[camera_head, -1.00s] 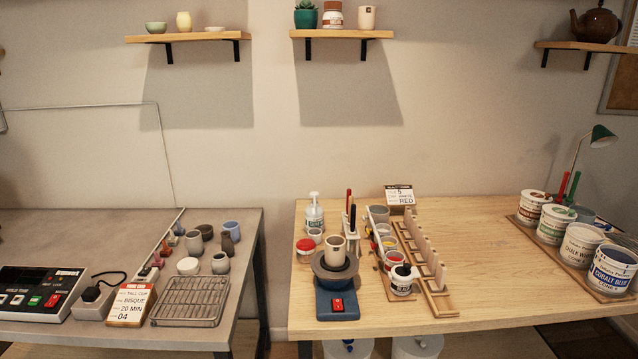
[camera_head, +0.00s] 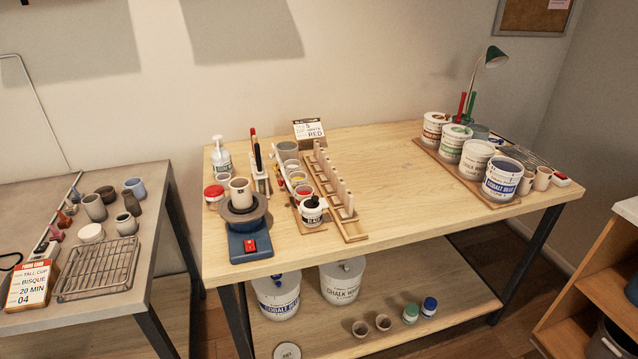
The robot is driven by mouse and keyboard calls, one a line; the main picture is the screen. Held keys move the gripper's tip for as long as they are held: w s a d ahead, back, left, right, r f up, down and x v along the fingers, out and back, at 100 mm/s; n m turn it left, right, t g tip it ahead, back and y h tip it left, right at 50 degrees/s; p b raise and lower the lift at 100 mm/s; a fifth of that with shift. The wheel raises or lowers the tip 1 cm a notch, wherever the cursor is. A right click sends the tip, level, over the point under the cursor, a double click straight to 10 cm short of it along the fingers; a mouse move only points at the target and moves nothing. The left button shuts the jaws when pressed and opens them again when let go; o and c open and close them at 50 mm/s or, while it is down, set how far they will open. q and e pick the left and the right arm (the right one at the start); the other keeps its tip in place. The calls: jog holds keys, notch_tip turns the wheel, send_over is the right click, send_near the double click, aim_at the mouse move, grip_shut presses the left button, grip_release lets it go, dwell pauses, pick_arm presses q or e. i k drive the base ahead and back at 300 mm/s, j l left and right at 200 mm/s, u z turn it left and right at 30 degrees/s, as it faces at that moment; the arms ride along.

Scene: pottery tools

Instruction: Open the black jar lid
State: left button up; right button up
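Neither of my grippers shows in the head view.
A wooden peg rack (camera_head: 350,229) stands right beside the jar. A red-lidded jar (camera_head: 213,194) and pump bottle (camera_head: 221,157) are at the left. Large glaze buckets stand on a tray (camera_head: 452,168) at the right. The table's middle (camera_head: 400,200) is clear.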

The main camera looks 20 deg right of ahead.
aim_at(314, 205)
jog(key=i+l, duration=0.1)
jog(key=l, duration=0.4)
jog(key=i+l, duration=0.15)
jog(key=l, duration=0.35)
jog(key=i+l, duration=0.1)
jog(key=l, duration=0.4)
jog(key=i+l+u, duration=0.1)
jog(key=l, duration=0.4)
jog(key=i+l, duration=0.1)
jog(key=l, duration=0.4)
